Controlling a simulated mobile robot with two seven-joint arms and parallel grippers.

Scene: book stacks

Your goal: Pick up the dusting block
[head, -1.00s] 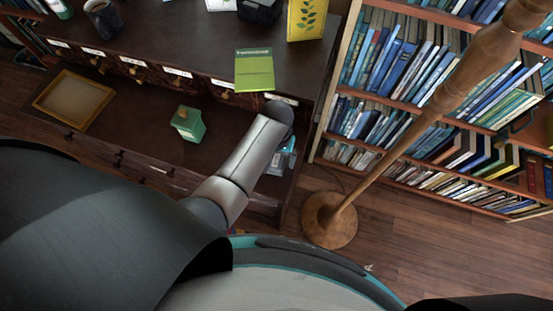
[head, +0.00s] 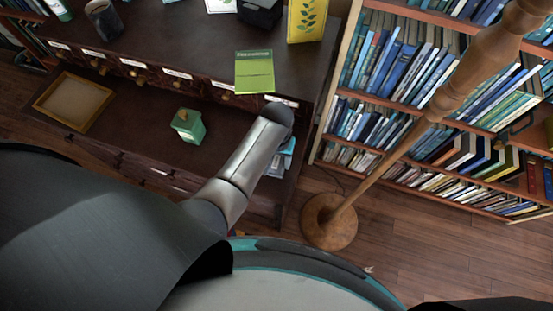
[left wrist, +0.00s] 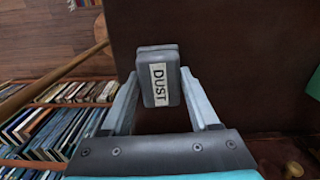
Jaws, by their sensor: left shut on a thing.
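The dusting block (left wrist: 159,62) is a dark grey block with a white label reading "DUST", in the upper middle of the left wrist view. My left gripper (left wrist: 157,84) is shut on it, one pale grey finger against each side. A dark brown wooden surface lies behind the block. I cannot tell how far the block is from that surface. In the head view my left arm crosses the middle, and I cannot make out the block there. My right gripper is not in view.
A dark desk (head: 180,45) carries a mug (head: 103,18), a green book (head: 254,72) and a yellow box (head: 305,20). A green box (head: 187,125) and a framed tray (head: 74,102) sit on the lower level. A wooden pole (head: 385,160) stands before the bookcase (head: 400,105).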

